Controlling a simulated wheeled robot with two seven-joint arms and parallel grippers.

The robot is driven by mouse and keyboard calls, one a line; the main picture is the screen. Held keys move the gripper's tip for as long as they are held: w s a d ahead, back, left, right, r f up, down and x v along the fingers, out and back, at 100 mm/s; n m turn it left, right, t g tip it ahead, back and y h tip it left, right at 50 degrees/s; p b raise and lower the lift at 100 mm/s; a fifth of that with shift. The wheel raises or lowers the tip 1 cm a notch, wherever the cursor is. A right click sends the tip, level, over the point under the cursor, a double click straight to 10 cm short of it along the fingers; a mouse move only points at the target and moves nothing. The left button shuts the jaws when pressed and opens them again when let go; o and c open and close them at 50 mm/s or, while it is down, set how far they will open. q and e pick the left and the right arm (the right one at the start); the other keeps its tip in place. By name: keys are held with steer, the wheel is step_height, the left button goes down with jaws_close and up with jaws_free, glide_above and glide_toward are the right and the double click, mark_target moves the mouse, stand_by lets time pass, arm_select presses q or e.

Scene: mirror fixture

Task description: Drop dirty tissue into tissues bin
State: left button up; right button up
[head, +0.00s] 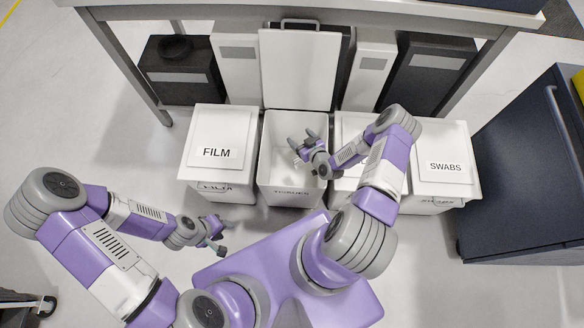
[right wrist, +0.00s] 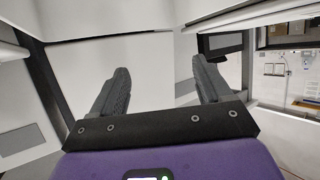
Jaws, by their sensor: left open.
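The tissues bin (head: 290,197) is a white box at the middle of the row, its lid (head: 300,70) standing open at the back. My right gripper (head: 302,142) is over the open bin, its fingers spread. In the right wrist view the fingers (right wrist: 160,88) stand apart with nothing between them. I cannot clearly make out a tissue; a faint pale patch shows by the fingers inside the bin's outline. My left gripper (head: 221,244) is open and empty, low in front of the film bin.
The closed film bin (head: 214,168) stands left of the tissues bin. The closed swabs bin (head: 444,150) and another bin partly hidden by my right arm stand to the right. A table (head: 420,20) is behind, a dark cabinet (head: 520,165) at right.

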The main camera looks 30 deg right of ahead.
steer(key=shift+s, duration=0.1)
steer(key=p+v, duration=0.2)
steer(key=v, duration=0.5)
steer(key=shift+s+p, duration=0.2)
steer(key=shift+p, duration=0.2)
steer(key=shift+r, duration=0.1)
steer(key=s+a+r+m+g+y+p, duration=0.15)
steer(key=a+r+g+y+p, duration=0.3)
steer(key=a, duration=0.75)
steer(key=s+a+r+m+g+p, duration=0.1)
steer(key=s+a+r+g, duration=0.3)
steer(key=s, duration=0.2)
steer(key=s+a+r+g+h+p, duration=0.1)
steer(key=s+a+r+g, duration=0.3)
steer(key=s+r, duration=0.1)
steer(key=shift+s+a+m, duration=0.25)
steer(key=shift+s+m, duration=0.1)
steer(key=shift+s, duration=0.3)
steer(key=shift+f+g, duration=0.1)
steer(key=shift+g, duration=0.15)
steer(key=shift+c, duration=0.4)
